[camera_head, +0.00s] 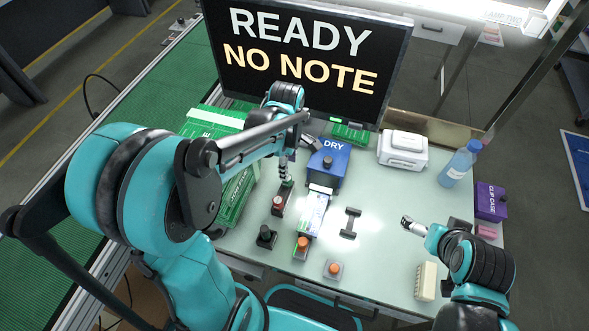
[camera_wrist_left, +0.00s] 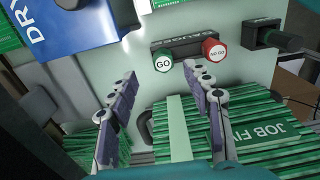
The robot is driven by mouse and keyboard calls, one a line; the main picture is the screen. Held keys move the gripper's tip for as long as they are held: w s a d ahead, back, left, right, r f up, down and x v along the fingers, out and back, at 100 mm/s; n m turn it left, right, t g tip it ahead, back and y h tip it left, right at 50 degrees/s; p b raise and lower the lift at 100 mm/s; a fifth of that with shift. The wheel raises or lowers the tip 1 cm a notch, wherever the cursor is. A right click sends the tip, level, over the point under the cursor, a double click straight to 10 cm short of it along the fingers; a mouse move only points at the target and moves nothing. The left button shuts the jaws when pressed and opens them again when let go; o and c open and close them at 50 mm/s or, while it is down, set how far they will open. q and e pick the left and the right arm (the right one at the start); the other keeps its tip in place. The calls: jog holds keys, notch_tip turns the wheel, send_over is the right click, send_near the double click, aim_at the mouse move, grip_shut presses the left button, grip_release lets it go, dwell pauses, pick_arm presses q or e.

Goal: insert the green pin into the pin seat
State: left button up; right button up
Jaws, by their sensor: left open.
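A dark gauge rack (camera_wrist_left: 187,46) carries a green pin marked GO (camera_wrist_left: 163,62) and a red one marked NO-GO (camera_wrist_left: 213,49). In the head view the red one (camera_head: 278,203) shows below my left gripper (camera_head: 287,180). In the left wrist view that gripper (camera_wrist_left: 166,76) is open and empty, its fingers pointing toward the GO pin, one to each side. A black block with a dark upright cylinder (camera_wrist_left: 280,41) stands to the right of the rack; I cannot tell whether it is the pin seat. My right gripper (camera_head: 407,222) is over the right of the table; its jaws are too small to read.
A blue DRY box (camera_head: 329,160) stands close to my left gripper. Green JOB FILE folders (camera_wrist_left: 255,135) lie at the left. Orange-topped blocks (camera_head: 333,269), a black dumbbell-shaped part (camera_head: 350,222) and a white case (camera_head: 403,149) are on the table. Its middle right is clear.

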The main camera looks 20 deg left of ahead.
aim_at(287, 184)
pick_arm(q)
jog(key=shift+s+f+b, duration=0.2)
jog(key=shift+f+b, duration=0.15)
jog(key=shift+f, duration=0.75)
notch_tip(287, 184, down, 5)
jog(key=shift+a+f+b, duration=0.1)
jog(key=shift+a+b, duration=0.05)
jog(key=shift+b, duration=1.1)
jog(key=c, duration=1.1)
